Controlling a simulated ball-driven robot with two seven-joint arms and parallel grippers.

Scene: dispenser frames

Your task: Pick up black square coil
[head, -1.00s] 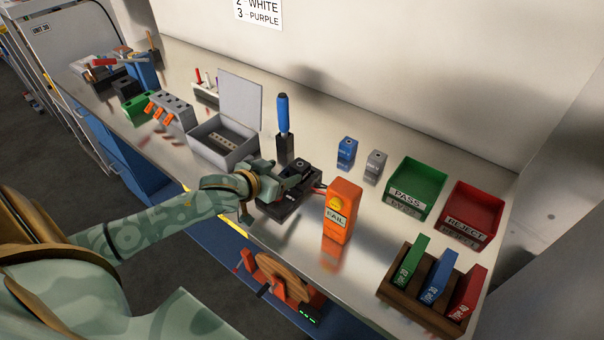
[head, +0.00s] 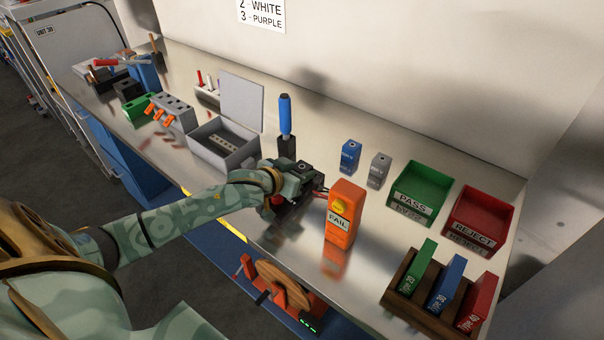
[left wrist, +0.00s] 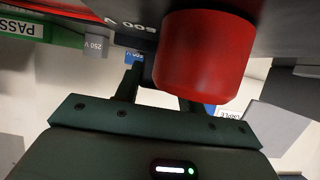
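The black square coil (head: 303,168) appears to be the dark block on the black test base (head: 285,212), directly at my left gripper (head: 308,180) in the head view. In the left wrist view, my left gripper's two dark fingers (left wrist: 158,92) stand apart, with a dark surface beyond them. That surface carries an upside-down "500 V" mark. A red knob (left wrist: 208,55) covers part of the right finger and the dark surface. Whether the fingers touch or grip the coil is hidden. My right gripper is not in view.
An orange FAIL tester (head: 342,215) stands close right of the gripper. A blue-handled tool (head: 285,115) rises just behind it. Blue (head: 350,156) and grey (head: 379,170) blocks stand behind right. Green PASS (head: 420,190) and red REJECT (head: 480,215) bins lie farther right.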

